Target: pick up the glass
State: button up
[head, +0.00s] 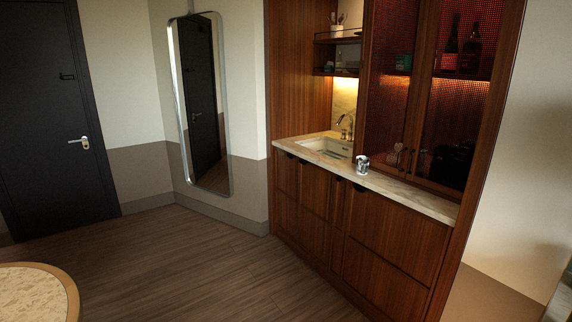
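A small, shiny, clear or silvery glass (362,165) stands upright on the pale stone counter (414,194), near its front edge and just right of the sink (327,147). It looks small from here and its contents cannot be made out. My gripper is not in view, so its distance from the glass and its state do not show.
A gold faucet (346,127) rises behind the sink. Mesh cabinet doors (432,90) stand behind the counter's right part. Open wood floor (200,262) lies before the cabinets. A round table (72,290) edges in at lower left; a mirror (203,105) leans at the wall.

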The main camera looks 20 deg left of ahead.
aim_at(362, 162)
jog(key=i+u, duration=0.1)
jog(key=u, duration=0.55)
jog(key=i, duration=1.95)
jog(key=i+z, duration=0.1)
jog(key=i, duration=0.75)
jog(key=i+j+z, duration=0.1)
jog(key=i, duration=0.8)
jog(key=j, duration=0.1)
